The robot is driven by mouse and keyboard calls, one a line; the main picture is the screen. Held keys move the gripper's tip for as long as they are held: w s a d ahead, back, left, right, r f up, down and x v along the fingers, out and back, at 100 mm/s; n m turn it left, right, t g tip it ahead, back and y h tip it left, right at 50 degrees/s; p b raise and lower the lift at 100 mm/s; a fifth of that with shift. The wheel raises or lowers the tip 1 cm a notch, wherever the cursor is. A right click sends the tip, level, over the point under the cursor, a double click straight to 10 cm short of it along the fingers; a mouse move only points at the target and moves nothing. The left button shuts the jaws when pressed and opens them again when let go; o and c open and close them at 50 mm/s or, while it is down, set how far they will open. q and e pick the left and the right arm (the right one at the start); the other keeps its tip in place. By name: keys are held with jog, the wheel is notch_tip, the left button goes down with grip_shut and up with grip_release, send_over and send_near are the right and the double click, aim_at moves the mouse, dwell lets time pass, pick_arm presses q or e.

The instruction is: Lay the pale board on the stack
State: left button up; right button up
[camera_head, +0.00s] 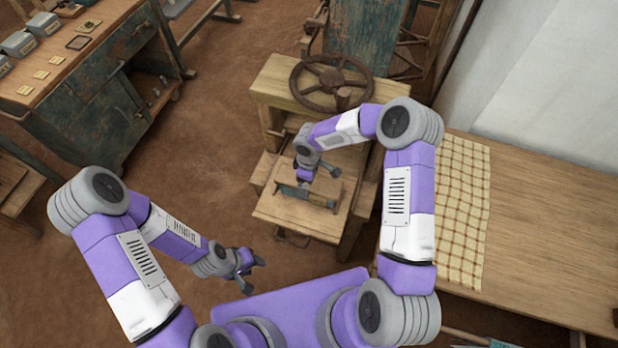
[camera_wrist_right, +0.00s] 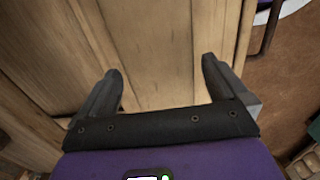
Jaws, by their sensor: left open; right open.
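My right gripper (camera_wrist_right: 163,70) is open, its two fingers spread above pale wood (camera_wrist_right: 150,35) with long seams in the right wrist view. Nothing shows between the fingers. In the head view my right arm reaches over the wooden press, and its gripper is low over the front platform (camera_head: 277,213). A small dark teal-edged thing (camera_head: 318,198) lies there by the gripper, partly hidden; I cannot tell whether it belongs to the stack. I cannot single out the pale board from the pale wood of the press. My left gripper (camera_head: 252,273) is open and empty above the floor, left of the press.
The press has a large brown handwheel (camera_head: 331,83) on its top beam (camera_head: 277,90). A wooden table (camera_head: 545,245) with checked cloth (camera_head: 461,210) stands at right. A dark green workbench (camera_head: 95,110) with small items stands at left. Bare earth floor (camera_head: 215,130) lies between.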

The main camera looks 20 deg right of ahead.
jog(key=shift+r, duration=0.15)
notch_tip(320, 180, up, 12)
jog(key=f+p, duration=0.1)
jog(key=s+a+f+m+y, duration=0.1)
jog(key=s+a+f+m, duration=0.1)
jog(key=s+f+m, duration=0.1)
jog(key=s+a+f+m+y, duration=0.2)
jog(key=s+f+m, duration=0.2)
jog(key=s+f, duration=0.2)
jog(key=s+a+f+m+y, duration=0.2)
jog(key=s+f+m, duration=0.1)
jog(key=s, duration=0.5)
jog(key=shift+s+a+f+m, duration=0.1)
jog(key=shift+a+f+m, duration=0.05)
jog(key=shift+f, duration=0.3)
jog(key=shift+s+a+f+m, duration=0.1)
jog(key=shift+f+m, duration=0.05)
jog(key=shift+f, duration=0.25)
jog(key=s+d+m, duration=0.1)
jog(key=s+f+m, duration=0.1)
jog(key=s+d+f+m, duration=0.1)
jog(key=shift+s+d+t+h, duration=0.3)
jog(key=shift+s+h, duration=0.1)
